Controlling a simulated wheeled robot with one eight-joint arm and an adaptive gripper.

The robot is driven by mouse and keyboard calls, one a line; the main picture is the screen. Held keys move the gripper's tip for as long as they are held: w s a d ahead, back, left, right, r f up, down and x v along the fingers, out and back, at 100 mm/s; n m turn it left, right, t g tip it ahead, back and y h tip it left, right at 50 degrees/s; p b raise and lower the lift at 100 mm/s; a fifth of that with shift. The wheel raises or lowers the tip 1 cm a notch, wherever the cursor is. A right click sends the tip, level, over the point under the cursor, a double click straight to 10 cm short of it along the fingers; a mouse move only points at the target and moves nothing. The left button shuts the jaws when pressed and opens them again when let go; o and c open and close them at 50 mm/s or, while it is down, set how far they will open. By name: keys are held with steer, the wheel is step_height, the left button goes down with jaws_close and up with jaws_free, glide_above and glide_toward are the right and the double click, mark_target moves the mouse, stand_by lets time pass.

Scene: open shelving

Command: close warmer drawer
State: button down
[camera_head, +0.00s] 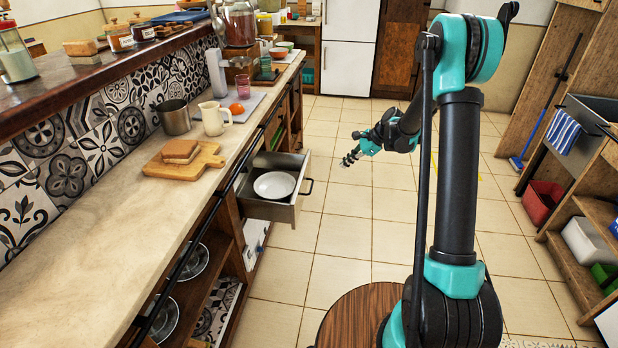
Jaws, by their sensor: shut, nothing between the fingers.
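The warmer drawer (286,211) is a grey metal drawer under the long counter on the left. It is pulled out into the aisle, with a white plate (274,185) lying inside. Its dark bar handle (305,188) is on the front, facing right. My gripper (348,160) is shut and empty. It shows beyond the drawer and to the right of its handle, above the floor and apart from the drawer, pointing left.
The counter (95,225) holds a cutting board (184,160) with bread, a metal pot (174,117) and a cream jug (213,118). Low shelving (585,215) with bins stands at the right. The tiled floor (350,215) between is clear.

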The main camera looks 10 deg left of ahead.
steer(key=w+a+f+m+y, duration=0.1)
steer(key=w+a+f+m, duration=0.25)
steer(key=w+f, duration=0.2)
glide_toward(302, 181)
steer(key=shift+n+g, duration=0.25)
steer(key=shift+g, duration=0.15)
steer(key=a+f, duration=0.1)
steer(key=w+f, duration=0.1)
steer(key=f, duration=0.1)
steer(key=a+f, duration=0.1)
steer(key=shift+w+a+f, duration=0.15)
steer(key=shift+a+f, duration=0.2)
steer(key=shift+a, duration=0.55)
steer(key=a, duration=2)
steer(key=shift+w, duration=0.35)
steer(key=shift+d, duration=0.1)
